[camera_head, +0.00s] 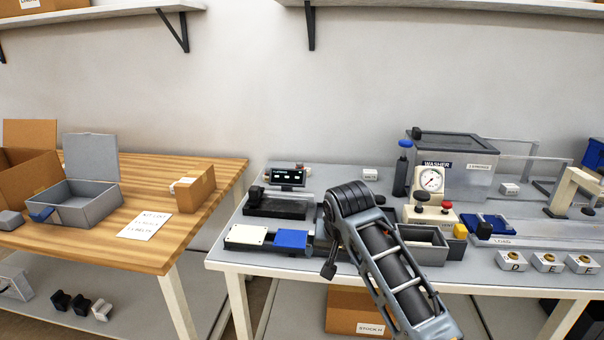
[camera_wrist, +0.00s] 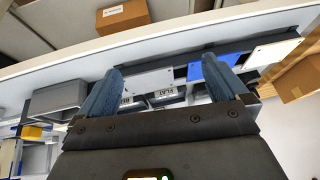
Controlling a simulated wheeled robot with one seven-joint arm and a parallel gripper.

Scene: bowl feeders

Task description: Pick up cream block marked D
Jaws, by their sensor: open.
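The cream block marked D (camera_head: 513,261) stands on the grey bench at the right in the head view, near the front edge. It has a brass-coloured round top and a letter on its front. It is the leftmost of a row of three, beside blocks E (camera_head: 547,262) and F (camera_head: 581,264). I cannot make it out in the wrist view. My gripper (camera_wrist: 162,66) is open and empty in the wrist view, its two blue-grey fingers spread over the bench. In the head view it is mostly hidden by my arm, well left of block D.
A grey open bin (camera_head: 424,246) and a gauge unit (camera_head: 430,196) stand between my arm and block D. Left of my arm lie a cream plate (camera_head: 246,236) and a blue plate (camera_head: 291,240). The washer (camera_head: 455,165) is behind. A wooden table (camera_head: 170,250) stands left.

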